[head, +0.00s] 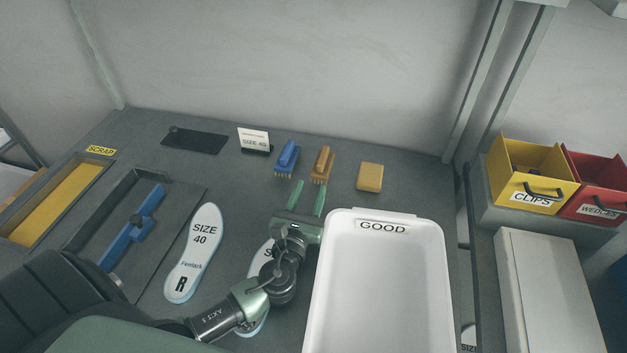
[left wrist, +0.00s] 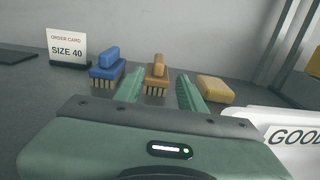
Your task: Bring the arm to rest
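My left gripper (head: 307,197) is open and empty over the table, its two green fingers pointing toward the brushes at the back. It also shows in the left wrist view (left wrist: 160,92), with a clear gap between the fingers. A size 40 insole marked R (head: 195,252) lies flat to the left of my left arm. A second insole (head: 262,262) lies partly hidden beneath the arm. My right gripper is in neither view.
A white GOOD tray (head: 436,270) stands just right of my left gripper. A blue brush (head: 287,158), a brown brush (head: 322,164) and a yellow block (head: 370,177) stand behind. An order card (head: 254,140) reads SIZE 40. A yellow SCRAP slot (head: 50,205) is at left.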

